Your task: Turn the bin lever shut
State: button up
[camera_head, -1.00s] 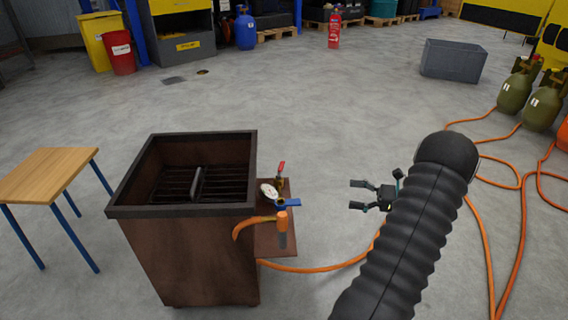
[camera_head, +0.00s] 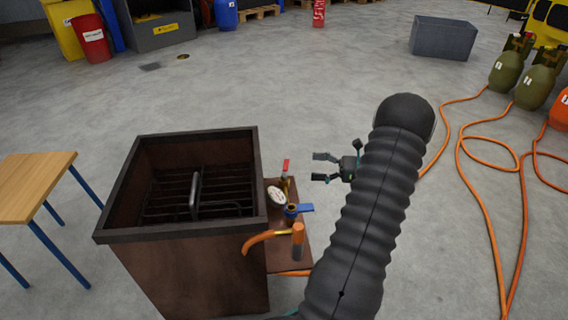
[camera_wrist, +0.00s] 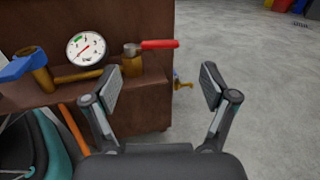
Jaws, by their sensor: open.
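The brown metal bin (camera_head: 180,225) is open-topped, with a dark grate inside. A small shelf on its right side carries the fittings. A red lever (camera_head: 286,166) sits on a brass valve; in the wrist view this red lever (camera_wrist: 158,44) lies level and points right. A white gauge (camera_head: 276,196) stands between it and a blue lever (camera_head: 299,208), which also shows at the left of the wrist view (camera_wrist: 22,66). My gripper (camera_head: 320,167) is open and empty, to the right of the fittings and apart from them. In the wrist view the red lever lies beyond the fingertips (camera_wrist: 161,87).
An orange hose (camera_head: 268,238) joins the fittings below the blue lever. A wooden table (camera_head: 35,180) stands left of the bin. A grey box (camera_head: 443,38) and green gas cylinders (camera_head: 506,72) with orange hoses stand to the right.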

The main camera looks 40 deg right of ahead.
aim_at(286, 164)
jog(key=x, duration=0.9)
jog(key=shift+w+a+b, duration=0.15)
jog(key=shift+a+b, duration=0.05)
jog(key=shift+b, duration=0.1)
grip_shut()
